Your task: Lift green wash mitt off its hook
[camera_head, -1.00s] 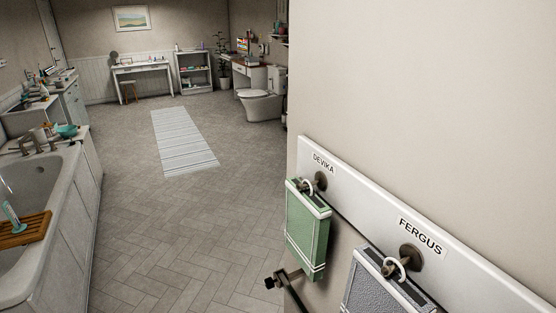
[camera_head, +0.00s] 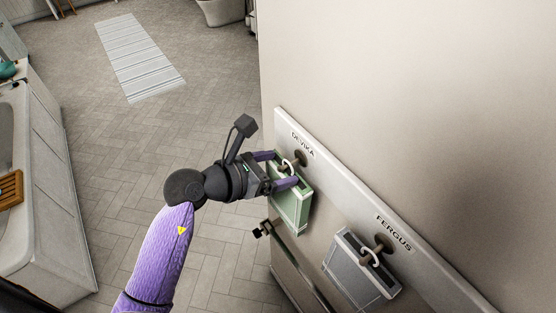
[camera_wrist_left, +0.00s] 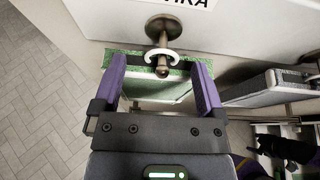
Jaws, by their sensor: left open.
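The green wash mitt (camera_head: 292,207) hangs by a white ring from the hook (camera_head: 298,160) under the DEVIKA label. In the left wrist view the mitt (camera_wrist_left: 122,58) has its white ring (camera_wrist_left: 160,57) around the metal hook (camera_wrist_left: 163,32). My left gripper (camera_head: 280,170) is open at the top of the mitt. In the left wrist view its purple fingers (camera_wrist_left: 160,72) stand on either side of the ring, over the mitt's top edge. Whether they touch the mitt cannot be told.
A grey mitt (camera_head: 355,268) hangs on the hook (camera_head: 382,245) under the FERGUS label, to the right. Both hooks are on a white board (camera_head: 345,190) along the wall. A bathtub (camera_head: 50,190) stands at the left; the tiled floor between is open.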

